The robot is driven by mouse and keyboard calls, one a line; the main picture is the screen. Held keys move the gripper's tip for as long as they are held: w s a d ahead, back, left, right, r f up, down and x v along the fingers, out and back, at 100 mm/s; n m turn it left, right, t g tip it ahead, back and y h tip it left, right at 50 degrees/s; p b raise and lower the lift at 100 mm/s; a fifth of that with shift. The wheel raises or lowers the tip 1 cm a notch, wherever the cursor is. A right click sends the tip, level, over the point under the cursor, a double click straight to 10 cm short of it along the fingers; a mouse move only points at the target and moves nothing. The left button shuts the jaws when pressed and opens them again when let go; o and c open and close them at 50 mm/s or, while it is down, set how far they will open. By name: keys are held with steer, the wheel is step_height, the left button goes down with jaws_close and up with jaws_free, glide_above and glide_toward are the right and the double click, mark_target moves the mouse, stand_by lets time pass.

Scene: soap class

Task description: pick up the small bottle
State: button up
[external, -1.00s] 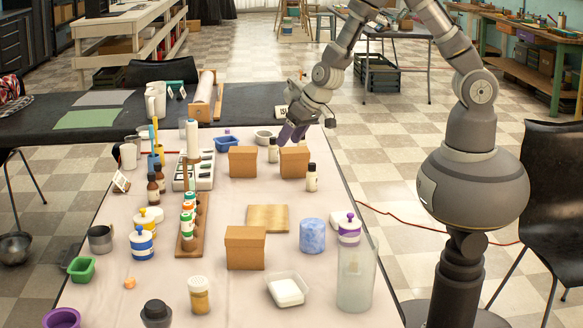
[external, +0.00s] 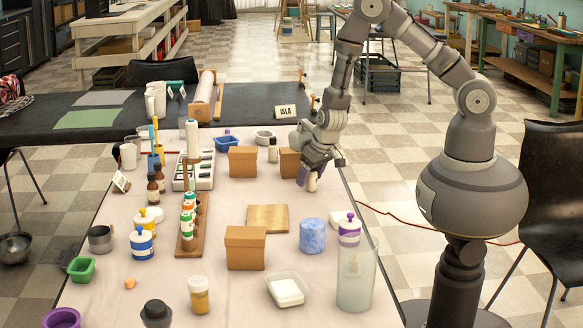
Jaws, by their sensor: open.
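A small white bottle (external: 312,185) stands near the right edge of the table, beside the cardboard box (external: 287,165). My gripper (external: 308,180) is open and lowered over this bottle, with a purple finger on its left. The gripper hides the bottle's dark cap and upper part. I cannot tell whether the fingers touch it. A second small white bottle with a dark cap (external: 273,153) stands farther back, between two boxes. Small brown bottles (external: 154,190) stand at the left.
Another box (external: 243,161) stands left of the gripper. A wooden board (external: 268,218), a blue marbled cylinder (external: 312,236) and a clear container (external: 356,280) are in front. Bare table lies between the bottle and the board.

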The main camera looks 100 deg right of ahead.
steer(key=shift+w+f, duration=0.1)
steer(key=c, duration=1.1)
steer(key=shift+r+p, duration=0.45)
step_height(320, 180, up, 3)
steer(key=shift+r+p, duration=0.2)
steer(key=shift+p, duration=0.95)
steer(key=s+a, duration=0.1)
steer(key=s, duration=0.2)
steer(key=s+a, duration=0.1)
steer(key=s, duration=0.3)
steer(key=s+a+b, duration=0.1)
steer(key=s+a, duration=0.1)
steer(key=s, duration=0.1)
steer(key=shift+s+r, duration=0.15)
steer(key=shift+s, duration=0.2)
steer(key=s+p, duration=0.1)
steer(key=p, duration=0.2)
steer(key=s+a+p, duration=0.1)
steer(key=s+p, duration=0.1)
steer(key=p, duration=0.1)
steer(key=s+p, duration=0.1)
steer(key=p, duration=0.2)
steer(key=shift+s+a+r+p, duration=0.15)
steer(key=shift+a+r+p, duration=0.1)
steer(key=shift+a+p, duration=0.15)
